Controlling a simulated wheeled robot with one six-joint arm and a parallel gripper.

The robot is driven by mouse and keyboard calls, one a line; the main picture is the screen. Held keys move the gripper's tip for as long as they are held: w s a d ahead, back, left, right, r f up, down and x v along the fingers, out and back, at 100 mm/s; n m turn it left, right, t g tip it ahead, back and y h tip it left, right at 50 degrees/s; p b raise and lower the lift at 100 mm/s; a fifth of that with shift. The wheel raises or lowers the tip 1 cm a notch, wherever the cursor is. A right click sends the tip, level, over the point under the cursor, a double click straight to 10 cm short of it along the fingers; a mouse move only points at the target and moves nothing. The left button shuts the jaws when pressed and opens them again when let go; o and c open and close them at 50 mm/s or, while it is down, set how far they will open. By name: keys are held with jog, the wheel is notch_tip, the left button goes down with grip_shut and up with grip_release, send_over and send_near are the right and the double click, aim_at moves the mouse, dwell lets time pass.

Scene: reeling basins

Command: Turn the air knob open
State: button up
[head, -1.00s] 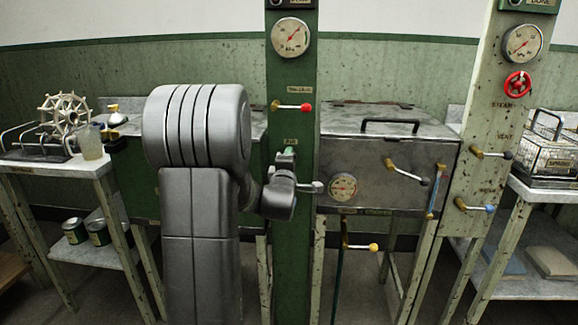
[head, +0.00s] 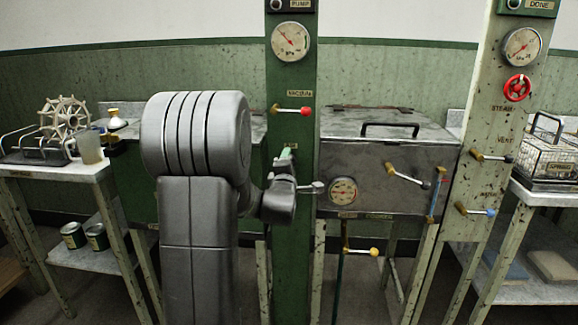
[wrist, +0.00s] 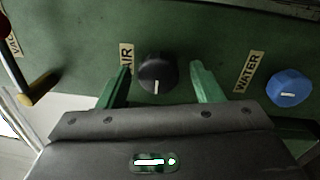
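The air knob (wrist: 157,73) is a round black knob with a white mark, beside an "AIR" label on a green panel in the wrist view. The mark points toward the bottom of the picture. My gripper (wrist: 160,70) has its two green fingers spread, one on each side of the knob, with visible gaps on both sides. In the head view my gripper's green fingertip shows at the green post (head: 292,230), and my wrist hides the knob there.
A blue knob (wrist: 289,88) by a "WATER" label sits to the right. A lever with a brass base (wrist: 38,88) is at the left. A red-tipped lever (head: 293,111) and gauge (head: 290,42) are higher on the post. A metal basin (head: 385,150) stands to the right.

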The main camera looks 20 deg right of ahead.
jog(key=r+v, duration=0.1)
jog(key=v, duration=1.2)
jog(key=shift+s+a+f+p, duration=0.3)
jog(key=shift+f+p, duration=0.05)
jog(key=shift+f, duration=0.15)
jog(key=x, duration=1.4)
jog(key=shift+b, duration=0.35)
jog(key=shift+s, duration=0.2)
jog(key=m+p, duration=0.6)
jog(key=m, duration=0.3)
jog(key=m+g+p, duration=0.1)
jog(key=m+p, duration=0.6)
jog(key=m, duration=0.2)
jog(key=shift+w+r+m+h, duration=0.1)
jog(key=shift+r+m+h, duration=0.05)
jog(key=shift+m+h, duration=0.2)
dwell(1.0)
